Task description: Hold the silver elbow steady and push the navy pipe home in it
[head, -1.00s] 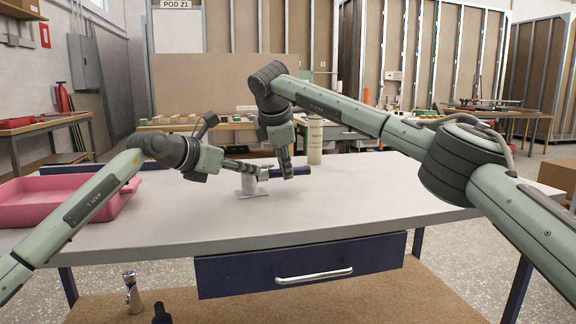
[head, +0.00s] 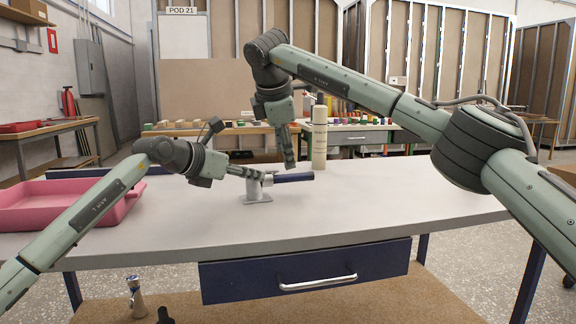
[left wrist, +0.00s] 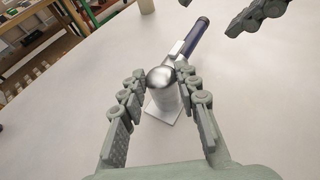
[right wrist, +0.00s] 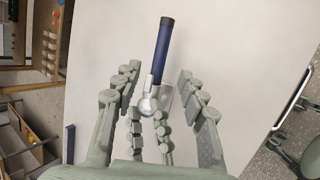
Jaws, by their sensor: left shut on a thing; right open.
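The silver elbow (head: 267,181) stands on a flat plate on the table. My left gripper (left wrist: 160,82) is shut on it from the left, with its fingers on either side of the rounded elbow (left wrist: 161,78). The navy pipe (head: 296,177) lies level, its near end at the elbow's socket and its dark far end pointing away right. The pipe (left wrist: 190,38) lines up with the socket in the left wrist view; how deep it sits I cannot tell. My right gripper (head: 289,166) is open and empty just above the pipe (right wrist: 163,48), pointing down.
A pink tray (head: 25,222) is at the table's left. A pale bottle (head: 319,145) stands behind the pipe. A navy bar (head: 80,172) lies at the back left edge. The table's front and right (head: 390,190) are clear.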

